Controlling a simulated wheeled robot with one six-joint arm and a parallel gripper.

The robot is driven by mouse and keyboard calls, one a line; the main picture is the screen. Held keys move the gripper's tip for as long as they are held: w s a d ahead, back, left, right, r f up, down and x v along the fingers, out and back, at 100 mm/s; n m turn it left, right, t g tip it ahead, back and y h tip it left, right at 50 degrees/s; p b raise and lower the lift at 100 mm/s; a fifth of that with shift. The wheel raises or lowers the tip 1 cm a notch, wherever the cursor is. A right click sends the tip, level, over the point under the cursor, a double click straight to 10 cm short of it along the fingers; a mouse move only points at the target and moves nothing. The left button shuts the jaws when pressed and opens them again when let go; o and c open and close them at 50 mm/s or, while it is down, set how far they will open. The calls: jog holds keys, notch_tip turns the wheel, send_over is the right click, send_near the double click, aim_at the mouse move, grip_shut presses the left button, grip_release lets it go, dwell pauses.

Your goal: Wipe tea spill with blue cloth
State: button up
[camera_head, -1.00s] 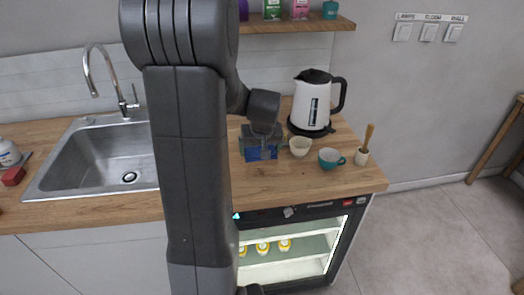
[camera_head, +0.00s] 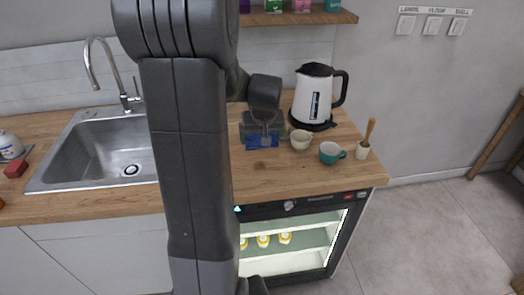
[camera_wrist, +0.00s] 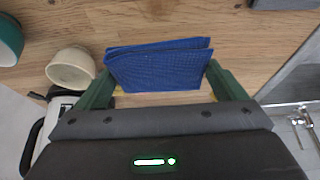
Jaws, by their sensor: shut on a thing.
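The blue cloth (camera_wrist: 160,68) is folded and sits between the fingers of my gripper (camera_wrist: 162,92), which is shut on it. In the head view the cloth (camera_head: 262,143) shows low at the gripper (camera_head: 264,132), close over the wooden counter (camera_head: 290,178), left of the cream cup. I cannot tell whether the cloth touches the wood. I cannot clearly make out a tea spill; the gripper and cloth hide part of the counter.
The cream cup (camera_head: 301,140), teal cup (camera_head: 332,152) and mortar with pestle (camera_head: 364,149) stand right of the gripper. A white kettle (camera_head: 314,95) stands behind them. A sink (camera_head: 100,150) is at left. The counter's front strip is clear.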

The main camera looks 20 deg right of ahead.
jog(key=f+b, duration=0.1)
jog(key=b, duration=0.1)
jog(key=shift+b, duration=0.35)
jog(key=shift+r+b, duration=0.25)
jog(key=shift+b, duration=1)
jog(key=shift+f, duration=0.1)
